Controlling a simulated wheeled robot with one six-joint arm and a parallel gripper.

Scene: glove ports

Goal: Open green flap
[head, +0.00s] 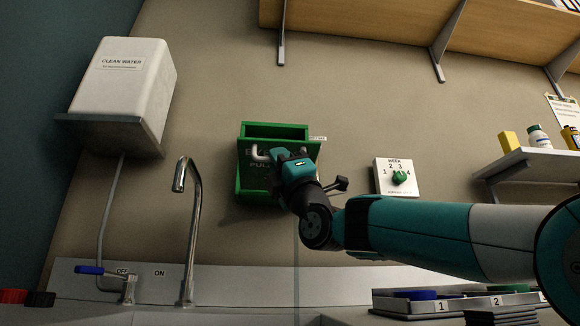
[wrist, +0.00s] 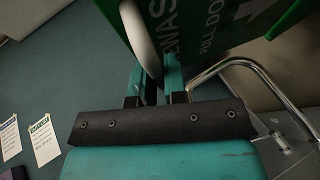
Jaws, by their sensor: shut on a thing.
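The green flap (head: 251,178) is the front of a green wall box, with white lettering partly hidden by my gripper. The box top shows open, so the flap looks tilted outward; how far is hard to tell. A white handle (head: 262,155) runs across the flap. My gripper (head: 279,154) is at the flap's front, shut on the handle. In the wrist view, the white handle (wrist: 140,40) passes between my fingers (wrist: 158,85), and the green flap (wrist: 205,30) with its "PULL DO..." text is close behind. Part of the handle is hidden by my gripper.
A curved steel tap (head: 190,225) stands left of the flap, and a white water tank (head: 125,85) hangs further left. A dial plate (head: 397,177) is on the wall to the right. Wooden shelf (head: 400,25) above; trays (head: 450,302) sit low right.

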